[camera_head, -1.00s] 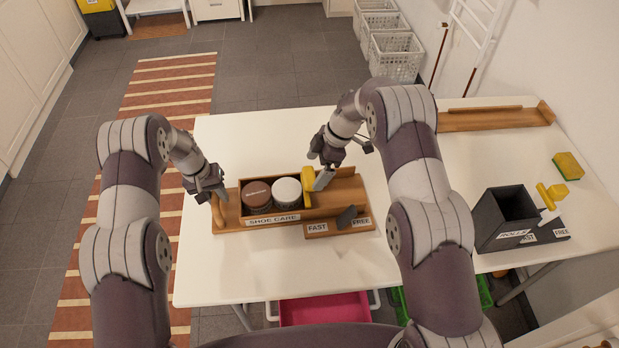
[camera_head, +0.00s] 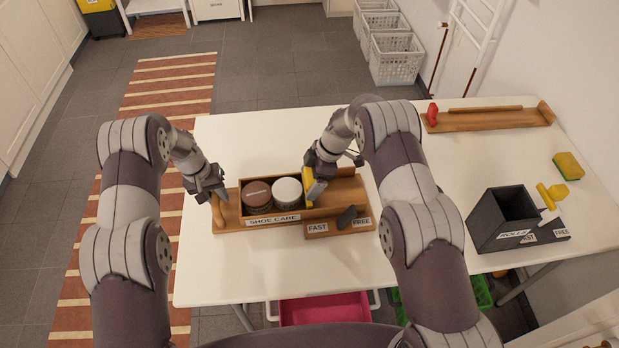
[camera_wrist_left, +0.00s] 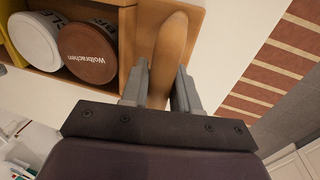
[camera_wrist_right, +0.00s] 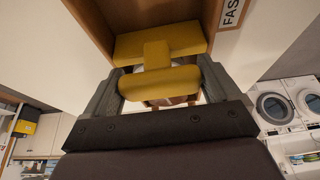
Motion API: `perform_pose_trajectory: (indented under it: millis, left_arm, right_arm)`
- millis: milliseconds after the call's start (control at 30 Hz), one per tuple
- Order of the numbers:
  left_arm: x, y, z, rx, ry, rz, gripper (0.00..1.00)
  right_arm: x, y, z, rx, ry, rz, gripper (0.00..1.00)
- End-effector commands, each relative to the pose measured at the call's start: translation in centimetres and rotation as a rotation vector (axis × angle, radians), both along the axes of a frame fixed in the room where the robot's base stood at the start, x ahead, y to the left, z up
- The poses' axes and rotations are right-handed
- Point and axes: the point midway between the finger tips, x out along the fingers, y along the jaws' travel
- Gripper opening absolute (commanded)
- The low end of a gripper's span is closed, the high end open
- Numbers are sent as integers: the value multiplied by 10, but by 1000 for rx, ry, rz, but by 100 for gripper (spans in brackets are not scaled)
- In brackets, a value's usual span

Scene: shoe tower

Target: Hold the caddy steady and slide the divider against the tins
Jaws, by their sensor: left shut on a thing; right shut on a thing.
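The wooden caddy (camera_head: 274,221), labelled SHOE CARE, stands on the white table. A brown tin (camera_head: 257,193) and a white tin (camera_head: 287,191) sit side by side in its left part. The yellow divider (camera_head: 311,186) stands just right of the white tin; I cannot tell whether they touch. My left gripper (camera_head: 219,198) is shut on the caddy's wooden end handle (camera_wrist_left: 166,60). My right gripper (camera_head: 311,194) is shut on the divider's yellow grip (camera_wrist_right: 158,80), and the divider plate (camera_wrist_right: 125,46) shows beyond it in the right wrist view.
A FAST/FREE plate (camera_head: 337,227) with a dark lever (camera_head: 347,216) is at the caddy's front right. A dark box (camera_head: 505,217) and a sponge (camera_head: 568,166) are on the right. A wooden rail (camera_head: 490,120) with a red piece (camera_head: 432,114) lies at the back.

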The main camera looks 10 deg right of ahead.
Motion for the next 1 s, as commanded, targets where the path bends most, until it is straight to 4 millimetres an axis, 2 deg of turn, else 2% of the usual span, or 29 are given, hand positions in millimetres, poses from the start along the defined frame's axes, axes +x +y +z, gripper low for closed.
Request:
perform_pose_trajectory:
  millis: [200,233,267,533,800,1000]
  left_arm:
    - [0,1,0,1,-2,1,0]
    - [0,1,0,1,-2,1,0]
    - [0,1,0,1,-2,1,0]
    - [0,1,0,1,-2,1,0]
    - [1,1,0,1,-3,1,0]
    - [1,1,0,1,-2,0,0]
  right_arm:
    - [0,-2,0,-1,1,2,35]
    - [0,-2,1,-1,1,2,93]
    - [0,-2,1,-1,1,2,100]
    - [0,-3,5,-1,0,1,100]
    - [1,-24,53,-1,-1,0,100]
    - [1,-31,70,-1,1,1,100]
